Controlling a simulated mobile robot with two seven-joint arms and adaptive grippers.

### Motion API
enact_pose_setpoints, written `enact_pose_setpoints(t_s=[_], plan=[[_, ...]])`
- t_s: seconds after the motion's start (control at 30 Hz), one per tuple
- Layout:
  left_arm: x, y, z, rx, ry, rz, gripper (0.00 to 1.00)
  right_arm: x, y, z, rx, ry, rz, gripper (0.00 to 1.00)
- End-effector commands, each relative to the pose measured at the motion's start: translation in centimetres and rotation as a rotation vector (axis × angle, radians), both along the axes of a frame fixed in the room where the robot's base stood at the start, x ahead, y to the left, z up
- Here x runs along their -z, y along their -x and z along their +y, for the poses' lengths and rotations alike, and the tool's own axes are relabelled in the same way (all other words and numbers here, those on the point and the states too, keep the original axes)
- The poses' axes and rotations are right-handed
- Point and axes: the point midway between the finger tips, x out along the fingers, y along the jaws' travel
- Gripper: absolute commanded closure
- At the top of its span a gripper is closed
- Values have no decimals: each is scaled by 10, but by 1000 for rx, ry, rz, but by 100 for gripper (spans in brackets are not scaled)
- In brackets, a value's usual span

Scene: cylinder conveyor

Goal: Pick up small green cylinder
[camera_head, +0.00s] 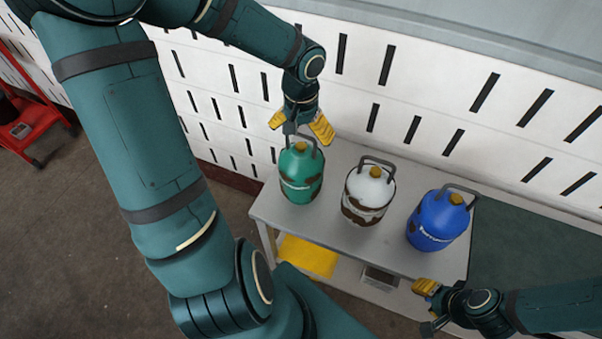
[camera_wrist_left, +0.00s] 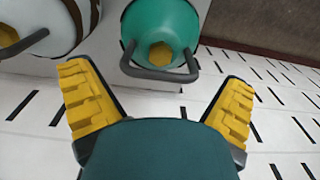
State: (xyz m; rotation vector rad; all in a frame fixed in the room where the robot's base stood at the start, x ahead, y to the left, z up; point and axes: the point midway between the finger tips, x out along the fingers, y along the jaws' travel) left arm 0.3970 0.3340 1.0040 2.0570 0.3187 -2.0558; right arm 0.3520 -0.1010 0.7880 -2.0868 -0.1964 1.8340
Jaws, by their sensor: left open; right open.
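The small green cylinder (camera_head: 301,174) stands upright at the left end of a grey metal table (camera_head: 345,240), with a brass-coloured valve and a dark handle on top. My left gripper (camera_head: 303,128) is open just behind and above its handle. In the left wrist view the green cylinder (camera_wrist_left: 160,28) shows at the top centre, its handle ahead of the spread yellow fingers (camera_wrist_left: 160,100), with nothing between them. My right gripper (camera_head: 428,308) is at the lower right, near the table's front edge, open and holding nothing visible.
A white, rust-marked cylinder (camera_head: 368,193) stands right of the green one, and a blue cylinder (camera_head: 437,220) further right. A white slotted panel (camera_head: 420,80) rises behind the table. A yellow item (camera_head: 308,256) lies on the lower shelf. A red cart (camera_head: 32,110) stands far left.

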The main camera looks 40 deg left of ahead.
Motion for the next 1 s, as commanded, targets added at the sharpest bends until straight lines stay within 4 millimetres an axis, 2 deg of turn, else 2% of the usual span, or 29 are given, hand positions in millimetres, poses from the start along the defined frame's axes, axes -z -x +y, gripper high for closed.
enact_pose_setpoints(t_s=[0.03, 0.2, 0.47, 0.5, 0.57, 0.63, 0.67, 0.8, 1.0], plan=[[11, 1, 0, -1, 3, 3, 0, 5, 1, 0, -2, 0, 2, 53], [28, 0, 0, 0, 3, 1, 0, 10, 3, 1, -5, -2, 7, 53], [29, 0, 0, 0, 0, 0, 0, 9, 3, 1, -5, -2, 8, 53], [29, 0, 0, -1, 0, 0, 7, 9, 3, 1, -5, -2, 8, 53], [29, 0, 0, -1, 0, 0, 28, 9, 3, 1, -5, -2, 8, 53], [29, 0, 0, -1, 0, 0, 53, 9, 3, 1, -5, -2, 7, 53], [29, 0, 0, -1, 0, 0, 58, 9, 3, 1, -5, -2, 7, 53], [29, 0, 0, -1, 0, 1, 63, 9, 3, 1, -5, -2, 7, 53], [29, 0, 0, 0, 0, -1, 63, 10, 3, 0, -5, -2, 7, 53]])
